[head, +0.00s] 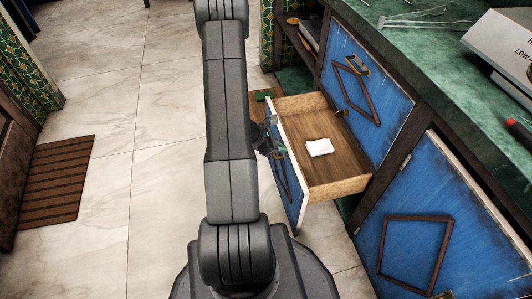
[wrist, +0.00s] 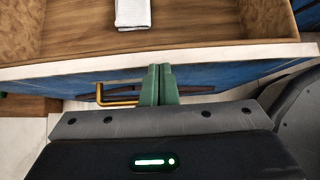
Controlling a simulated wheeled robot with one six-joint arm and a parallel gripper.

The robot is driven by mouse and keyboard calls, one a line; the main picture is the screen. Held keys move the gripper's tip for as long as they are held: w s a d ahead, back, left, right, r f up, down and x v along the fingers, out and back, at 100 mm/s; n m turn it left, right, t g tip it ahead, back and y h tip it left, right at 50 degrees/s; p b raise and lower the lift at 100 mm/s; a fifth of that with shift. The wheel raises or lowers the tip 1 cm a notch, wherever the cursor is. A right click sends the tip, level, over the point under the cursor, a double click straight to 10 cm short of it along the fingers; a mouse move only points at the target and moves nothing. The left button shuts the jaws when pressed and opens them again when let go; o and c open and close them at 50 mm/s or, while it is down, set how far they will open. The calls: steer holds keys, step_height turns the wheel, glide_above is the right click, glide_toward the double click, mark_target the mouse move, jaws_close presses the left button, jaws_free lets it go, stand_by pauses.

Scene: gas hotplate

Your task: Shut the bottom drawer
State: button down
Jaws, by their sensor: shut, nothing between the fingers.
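In the head view my arm partly hides the gripper.
A green countertop (head: 430,75) holds a white box (head: 505,50). A small green item (head: 263,95) lies beyond the drawer. The tiled floor at left is clear, with a brown mat (head: 55,180).

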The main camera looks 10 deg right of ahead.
steer(key=d+b, duration=0.5)
steer(key=d, duration=1.5)
steer(key=shift+w, duration=0.35)
